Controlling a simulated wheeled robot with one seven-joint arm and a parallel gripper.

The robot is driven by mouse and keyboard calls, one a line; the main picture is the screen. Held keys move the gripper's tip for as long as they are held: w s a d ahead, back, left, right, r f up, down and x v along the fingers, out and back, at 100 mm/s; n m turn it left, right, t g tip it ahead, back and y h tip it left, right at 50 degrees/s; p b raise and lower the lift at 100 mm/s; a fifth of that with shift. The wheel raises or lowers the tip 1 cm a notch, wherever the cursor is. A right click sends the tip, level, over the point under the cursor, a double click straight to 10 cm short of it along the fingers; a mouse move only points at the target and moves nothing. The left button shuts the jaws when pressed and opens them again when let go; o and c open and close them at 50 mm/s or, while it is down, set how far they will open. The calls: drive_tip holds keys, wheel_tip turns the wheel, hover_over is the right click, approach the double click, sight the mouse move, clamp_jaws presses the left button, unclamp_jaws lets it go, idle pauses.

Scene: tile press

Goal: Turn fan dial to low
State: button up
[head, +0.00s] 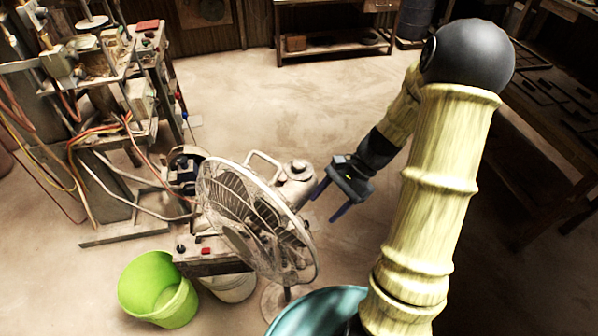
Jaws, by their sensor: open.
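A round caged fan (225,195) stands in the middle of the head view, tilted, with its grille toward the lower left. Its pale rear housing (290,185) shows behind the cage, with a small round knob-like part on top. I cannot tell whether this part is the fan dial, and no dial markings can be read. The fan's lower stand is partly hidden. My gripper (324,207) is just right of the fan's rear housing, with its two dark blue fingers apart and nothing between them. It appears apart from the fan.
A tile press machine (100,100) with hoses stands at the left. A green bucket (150,285) and a white bucket (232,286) sit below the fan. A teal tub (318,312) is at the bottom. Benches line the back and right. The floor behind the fan is clear.

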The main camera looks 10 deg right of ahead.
sight(306, 166)
drive_tip(key=w+d+f+m+t+y+b, duration=0.3)
drive_tip(key=w+d+m+t+y, duration=0.5)
drive_tip(key=d, duration=0.4)
drive_tip(key=m+t, duration=0.1)
drive_tip(key=m, duration=0.1)
drive_tip(key=shift+w+d+m+b, duration=0.25)
drive_tip(key=shift+m+b, duration=0.15)
drive_tip(key=p+x, duration=0.1)
drive_tip(key=x, duration=0.4)
drive_tip(key=p+x, duration=0.2)
drive_tip(key=x, duration=0.4)
drive_tip(key=p+x, duration=0.1)
drive_tip(key=x, duration=0.4)
drive_tip(key=shift+w+a+r, duration=0.1)
drive_tip(key=shift+a+r, duration=0.05)
drive_tip(key=shift+r, duration=0.3)
drive_tip(key=shift+w+a+f, duration=0.1)
drive_tip(key=shift+w+a, duration=0.15)
drive_tip(key=shift+a, duration=0.25)
drive_tip(key=shift+y, duration=0.3)
drive_tip(key=c, duration=1)
